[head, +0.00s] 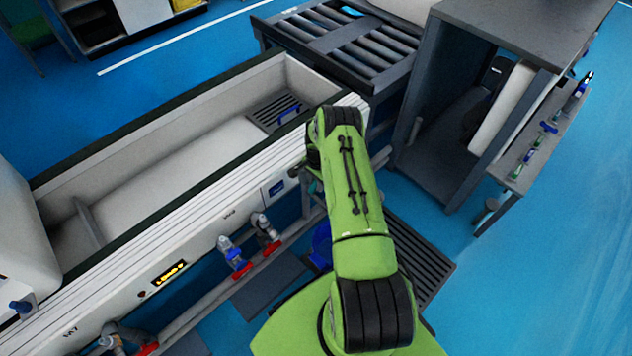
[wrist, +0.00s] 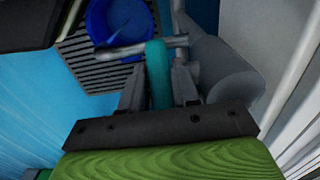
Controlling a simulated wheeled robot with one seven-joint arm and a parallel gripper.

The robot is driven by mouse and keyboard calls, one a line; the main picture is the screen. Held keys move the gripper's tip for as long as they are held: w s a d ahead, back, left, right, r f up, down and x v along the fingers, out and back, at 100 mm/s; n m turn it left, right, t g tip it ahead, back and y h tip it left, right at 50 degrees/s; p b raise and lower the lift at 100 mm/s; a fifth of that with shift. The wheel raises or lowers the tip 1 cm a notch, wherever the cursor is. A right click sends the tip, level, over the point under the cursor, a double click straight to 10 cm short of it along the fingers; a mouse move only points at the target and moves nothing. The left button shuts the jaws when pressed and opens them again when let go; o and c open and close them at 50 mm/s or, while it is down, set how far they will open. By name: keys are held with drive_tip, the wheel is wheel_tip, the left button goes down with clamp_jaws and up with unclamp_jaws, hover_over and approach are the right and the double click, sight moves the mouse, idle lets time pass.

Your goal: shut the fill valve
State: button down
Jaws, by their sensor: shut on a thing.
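In the wrist view, my gripper (wrist: 158,85) is shut on a teal handle (wrist: 156,62), which stands between its two fingers. The handle's far end meets a grey metal rod and pipe fitting (wrist: 140,48), which I take to be the fill valve. A thick grey cylindrical body (wrist: 225,70) is just right of the fingers. In the head view, my green arm reaches to the trough's front side and hides most of the gripper and valve. A bit of teal (head: 313,184) shows left of the arm.
A blue bucket (wrist: 112,22) stands on a floor grate (wrist: 85,62) beyond the handle. Red-handled valves (head: 240,271) on pipes line the white trough's (head: 190,228) front, left of my arm. A grey cabinet (head: 500,25) stands right. Blue floor is open at lower right.

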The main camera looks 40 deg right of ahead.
drive_tip(key=y, duration=0.2)
drive_tip(key=shift+d+f+y, duration=0.15)
drive_tip(key=shift+y, duration=0.25)
drive_tip(key=shift+g+y, duration=0.3)
drive_tip(key=shift+y, duration=0.7)
drive_tip(key=shift+s+y, duration=0.1)
drive_tip(key=shift+y, duration=0.2)
drive_tip(key=shift+a, duration=0.2)
drive_tip(key=c, duration=0.9)
unclamp_jaws()
drive_tip(key=shift+s, duration=0.1)
drive_tip(key=shift+v, duration=3.95)
